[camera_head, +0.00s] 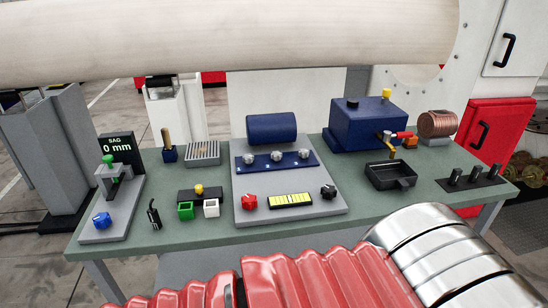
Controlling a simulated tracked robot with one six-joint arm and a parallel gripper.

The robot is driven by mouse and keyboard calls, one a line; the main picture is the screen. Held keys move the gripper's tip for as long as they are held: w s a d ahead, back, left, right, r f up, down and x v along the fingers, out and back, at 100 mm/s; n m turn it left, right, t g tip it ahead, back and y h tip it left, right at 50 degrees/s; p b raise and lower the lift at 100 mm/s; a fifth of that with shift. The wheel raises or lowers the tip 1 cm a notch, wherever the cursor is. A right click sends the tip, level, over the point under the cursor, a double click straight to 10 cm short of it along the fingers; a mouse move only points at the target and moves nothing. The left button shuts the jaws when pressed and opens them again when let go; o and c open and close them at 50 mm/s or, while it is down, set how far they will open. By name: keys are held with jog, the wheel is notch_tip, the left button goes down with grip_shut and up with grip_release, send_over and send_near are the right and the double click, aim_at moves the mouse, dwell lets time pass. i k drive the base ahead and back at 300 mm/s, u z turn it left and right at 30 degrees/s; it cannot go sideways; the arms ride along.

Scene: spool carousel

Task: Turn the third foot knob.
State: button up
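Three silver knobs sit in a row along the plate: a left one (249,160), a middle one (277,156) and a right one (303,154). Counted from the left, the right one is third. Nothing touches the knobs. My gripper is not in view. My arm, with red ribbed covering and silver rings, fills the bottom and lower right of the picture and is well in front of the knobs.
A blue box (368,124) and a black tray (390,175) stand to the right. A large pale roll (230,40) spans above.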

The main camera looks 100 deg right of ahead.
aim_at(304, 153)
jog(key=z, duration=3.05)
jog(key=k, duration=0.25)
jog(key=z, duration=0.6)
jog(key=i, duration=0.1)
jog(key=u, duration=0.1)
